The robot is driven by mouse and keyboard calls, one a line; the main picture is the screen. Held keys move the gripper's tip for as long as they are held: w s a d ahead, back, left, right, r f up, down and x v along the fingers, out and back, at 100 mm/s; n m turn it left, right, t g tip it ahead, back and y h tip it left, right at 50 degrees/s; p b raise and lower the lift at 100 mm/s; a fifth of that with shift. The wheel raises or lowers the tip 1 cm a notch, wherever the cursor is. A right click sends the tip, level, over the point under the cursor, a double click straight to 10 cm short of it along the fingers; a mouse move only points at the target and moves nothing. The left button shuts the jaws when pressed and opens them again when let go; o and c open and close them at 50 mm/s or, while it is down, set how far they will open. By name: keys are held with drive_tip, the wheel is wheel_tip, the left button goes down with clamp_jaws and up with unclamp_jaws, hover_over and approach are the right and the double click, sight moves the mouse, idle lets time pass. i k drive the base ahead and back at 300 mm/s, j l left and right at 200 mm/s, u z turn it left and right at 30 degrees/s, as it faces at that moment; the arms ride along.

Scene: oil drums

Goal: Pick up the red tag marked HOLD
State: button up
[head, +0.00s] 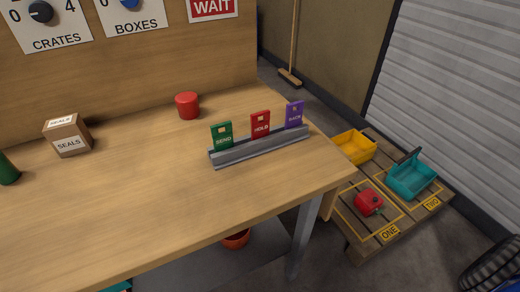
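The red tag marked HOLD (261,125) stands upright in the grey slotted rack (258,149) on the wooden table. It is the middle one of three tags. The green tag marked SEND (222,136) stands to its left, and a purple tag (294,115) stands to its right, its lettering too small to read surely. The lower edges of the tags are hidden in the rack. My gripper does not show in the head view.
On the table (150,200) are a red cylinder (187,106), a SEALS box (68,136) and a green object (7,170). Right, a low pallet (352,232) holds a yellow bin (354,147), a teal bin (411,177) and a red can (369,202). The table's front is clear.

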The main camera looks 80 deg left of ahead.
sight(259, 129)
drive_tip(key=l+u, duration=0.1)
drive_tip(key=u, duration=0.3)
drive_tip(key=l+u, duration=0.1)
drive_tip(key=u, duration=0.7)
drive_tip(key=k+u, duration=0.1)
drive_tip(key=u, duration=1.3)
drive_tip(key=i+l+u, duration=0.2)
drive_tip(key=l+u, duration=0.3)
drive_tip(key=l, duration=0.5)
drive_tip(key=l+u, duration=0.5)
drive_tip(key=l, duration=0.45)
drive_tip(key=j, duration=0.65)
